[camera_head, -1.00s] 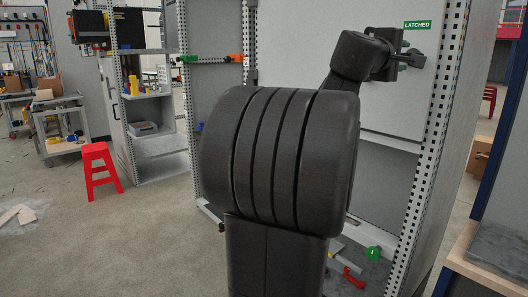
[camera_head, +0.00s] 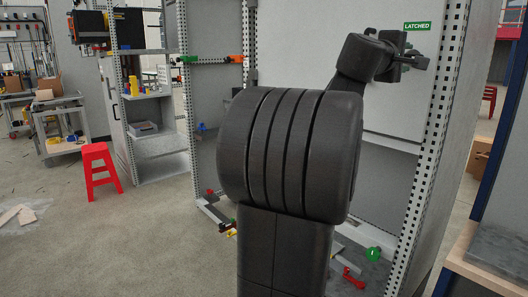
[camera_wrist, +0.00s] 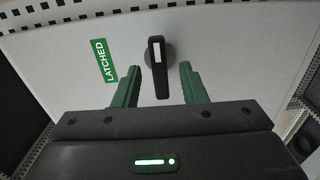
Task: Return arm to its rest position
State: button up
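My gripper (camera_wrist: 158,72) is open in the wrist view, its two green fingers apart with nothing held. A black handle (camera_wrist: 157,55) on the grey cabinet panel (camera_wrist: 225,45) shows in line with the gap between the fingers, with free space on both sides. I cannot tell how far the fingertips are from it. A green "LATCHED" label (camera_wrist: 104,61) is on the panel left of the handle. In the head view, my gripper (camera_head: 422,62) is at the upper right, near the panel below the label (camera_head: 417,26). The handle is not clear there.
A perforated cabinet post (camera_head: 440,130) stands right of my arm. Several coloured parts lie low in the cabinet, including a green round piece (camera_head: 373,254) and a red piece (camera_head: 353,277). A red stool (camera_head: 100,170) stands left, with open floor around it. A bench (camera_head: 490,255) is at lower right.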

aim_at(408, 56)
jog(key=x, duration=0.3)
jog(key=shift+w+d+r, duration=0.1)
jog(key=shift+w+d+r+n+p, duration=0.15)
jog(key=shift+d+n+p, duration=0.15)
jog(key=shift+p, duration=0.5)
jog(key=shift+a+r+n+p, duration=0.2)
jog(key=shift+n+p, duration=0.65)
jog(key=shift+n, duration=0.25)
jog(key=n+p, duration=0.2)
jog(key=shift+n, duration=0.4)
jog(key=shift+f+n+p, duration=0.25)
jog(key=shift+n+p, duration=0.3)
jog(key=shift+n, duration=0.25)
